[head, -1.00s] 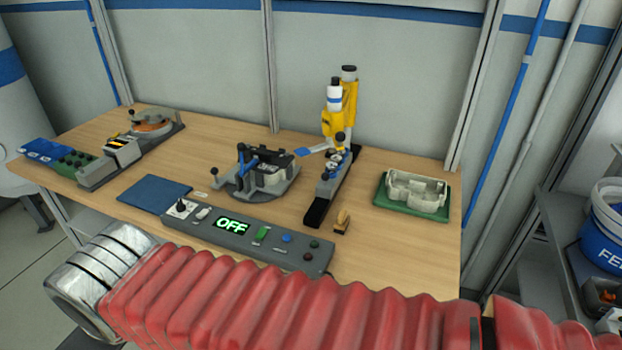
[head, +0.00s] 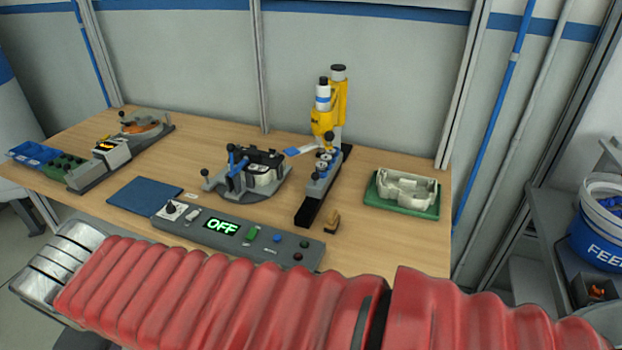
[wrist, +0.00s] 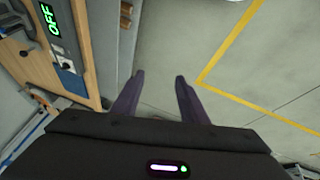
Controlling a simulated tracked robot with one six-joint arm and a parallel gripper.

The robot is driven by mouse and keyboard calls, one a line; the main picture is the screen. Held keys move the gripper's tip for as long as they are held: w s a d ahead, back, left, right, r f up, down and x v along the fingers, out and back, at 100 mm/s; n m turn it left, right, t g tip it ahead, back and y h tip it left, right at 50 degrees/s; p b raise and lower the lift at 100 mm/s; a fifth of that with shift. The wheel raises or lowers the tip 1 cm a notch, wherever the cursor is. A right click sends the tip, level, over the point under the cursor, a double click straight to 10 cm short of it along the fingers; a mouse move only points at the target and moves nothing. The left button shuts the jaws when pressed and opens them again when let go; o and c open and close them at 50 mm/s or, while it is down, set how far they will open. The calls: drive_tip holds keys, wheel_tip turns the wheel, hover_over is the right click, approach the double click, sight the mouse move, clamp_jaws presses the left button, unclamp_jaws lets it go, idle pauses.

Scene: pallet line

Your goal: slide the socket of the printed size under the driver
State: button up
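The yellow driver (head: 323,115) stands upright at the back of the bench, above a dark slide rail (head: 318,187). Small round sockets (head: 323,164) sit on the rail below the driver; their sizes are too small to read. A pale card with a blue patch (head: 299,151) sticks out left of the driver; I cannot read any print. My gripper (wrist: 159,78) shows in the wrist view with its two dark fingers apart and nothing between them. It hangs over the floor beside the bench edge, away from the driver.
A control box (head: 238,233) with a green OFF display lies along the bench front. A clamp fixture (head: 248,177) stands left of the rail. A green tray (head: 402,205) holds a pale housing (head: 407,187) at right. A small wooden piece (head: 332,221) lies near the rail's front end.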

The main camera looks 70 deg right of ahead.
drive_tip(key=s+d+f+n+g+h, duration=0.2)
drive_tip(key=d+n+g+h, duration=0.35)
drive_tip(key=d, duration=1.65)
drive_tip(key=n+g+h, duration=0.4)
drive_tip(key=n+h, duration=0.1)
drive_tip(key=n, duration=0.5)
approach(313, 177)
drive_tip(key=v, duration=0.5)
drive_tip(key=shift+f, duration=0.1)
drive_tip(key=x, duration=1.4)
drive_tip(key=shift+w, duration=0.1)
clamp_jaws()
